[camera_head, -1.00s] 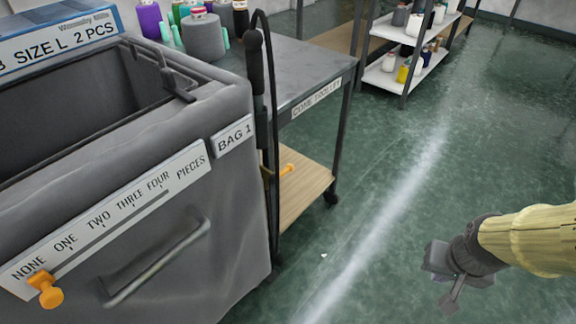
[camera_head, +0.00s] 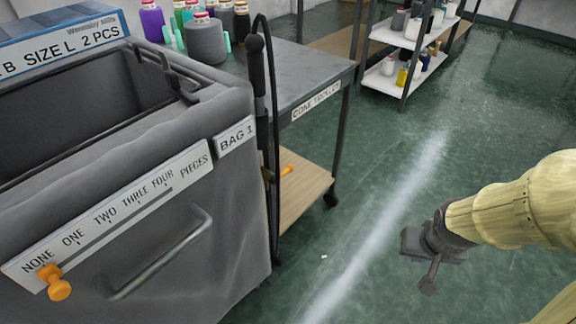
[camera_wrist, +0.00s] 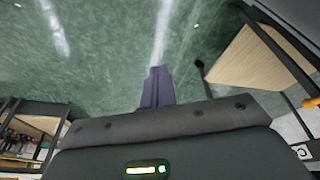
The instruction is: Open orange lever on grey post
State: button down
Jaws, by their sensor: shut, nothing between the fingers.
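A small orange lever (camera_head: 287,169) sticks out to the right from a dark grey post (camera_head: 264,105) between the bag bin and the trolley. The post has a black grip near its top, and the bin hides part of its lower end. An orange piece, likely the same lever (camera_wrist: 311,102), shows at the right edge of the wrist view. My gripper (camera_head: 418,262) is over the open floor, right of the lever and well apart from it. Its fingers (camera_wrist: 157,84) are together and empty in the wrist view.
A grey bag bin (camera_head: 235,215) with an orange slider knob (camera_head: 58,288) at NONE stands at left. The cone trolley (camera_head: 318,70) has a wooden lower shelf (camera_head: 300,190). A white shelf rack (camera_head: 395,75) stands behind. Green floor (camera_head: 400,170) is clear between.

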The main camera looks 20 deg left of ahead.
jog(key=w+a+r+n+t+y+p, duration=0.1)
jog(key=w+a+n+t+y+p, duration=0.15)
jog(key=w+a, duration=0.45)
jog(key=w+a+r+n+t+y+p, duration=0.15)
jog(key=w+a+n, duration=0.3)
jog(key=w, duration=0.45)
jog(key=a+r+n+g+y+p, duration=0.2)
jog(key=a+y, duration=0.8)
jog(key=a, duration=0.5)
jog(key=s+r+n+p, duration=0.1)
jog(key=n, duration=0.1)
jog(key=shift+a+n, duration=0.2)
jog(key=shift+n, duration=0.2)
jog(key=shift+w, duration=0.1)
